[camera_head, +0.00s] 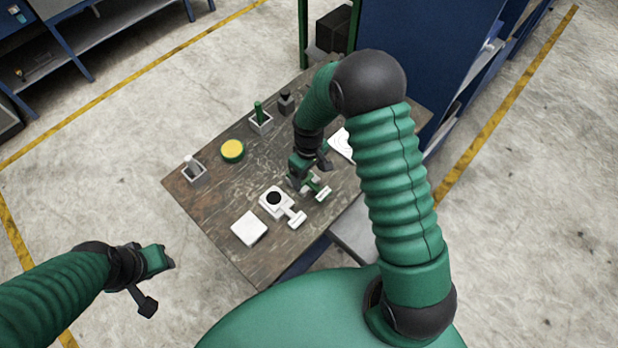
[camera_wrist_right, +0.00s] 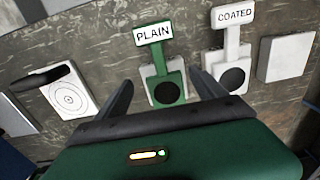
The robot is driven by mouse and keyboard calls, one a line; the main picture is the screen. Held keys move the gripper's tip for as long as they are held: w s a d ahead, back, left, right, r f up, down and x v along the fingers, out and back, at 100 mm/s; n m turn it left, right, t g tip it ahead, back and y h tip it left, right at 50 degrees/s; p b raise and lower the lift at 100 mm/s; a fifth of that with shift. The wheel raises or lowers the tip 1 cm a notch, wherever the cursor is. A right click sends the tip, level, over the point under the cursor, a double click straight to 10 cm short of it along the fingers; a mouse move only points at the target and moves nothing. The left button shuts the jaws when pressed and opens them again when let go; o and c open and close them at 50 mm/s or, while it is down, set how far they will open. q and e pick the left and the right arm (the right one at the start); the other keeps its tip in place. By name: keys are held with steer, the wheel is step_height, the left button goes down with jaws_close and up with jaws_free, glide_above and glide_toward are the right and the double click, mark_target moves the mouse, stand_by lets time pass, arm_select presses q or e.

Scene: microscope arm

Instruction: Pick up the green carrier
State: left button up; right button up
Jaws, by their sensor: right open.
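The green carrier (camera_head: 321,192) lies on the wooden table beside my right gripper, which partly hides it in the head view. In the right wrist view, the green carrier (camera_wrist_right: 169,91) has a handle tag reading "PLAIN", a black round spot, and a white block around its body. My right gripper (camera_head: 308,181) is open above the table. In the right wrist view its two fingers (camera_wrist_right: 160,78) stand apart, one on each side of the carrier's body, with nothing held; contact cannot be told. My left gripper (camera_head: 151,276) hangs off the table at lower left.
A white carrier (camera_head: 275,200) tagged "COATED" (camera_wrist_right: 234,17) lies close beside the green one. A white square block (camera_head: 249,228), a yellow-topped round tin (camera_head: 232,151), small holders (camera_head: 194,172) and a white plate with rings (camera_wrist_right: 70,97) are also on the table.

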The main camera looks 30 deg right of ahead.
steer(key=shift+s+f, duration=0.15)
steer(key=shift+f, duration=0.45)
steer(key=shift+w+a+f, duration=0.2)
steer(key=shift+a, duration=0.15)
steer(key=c, duration=0.5)
steer(key=shift+s+d, duration=0.1)
steer(key=shift+d, duration=0.1)
steer(key=c, duration=1)
steer(key=shift+c, duration=0.2)
steer(key=shift+a+r, duration=0.1)
steer(key=shift+r, duration=0.05)
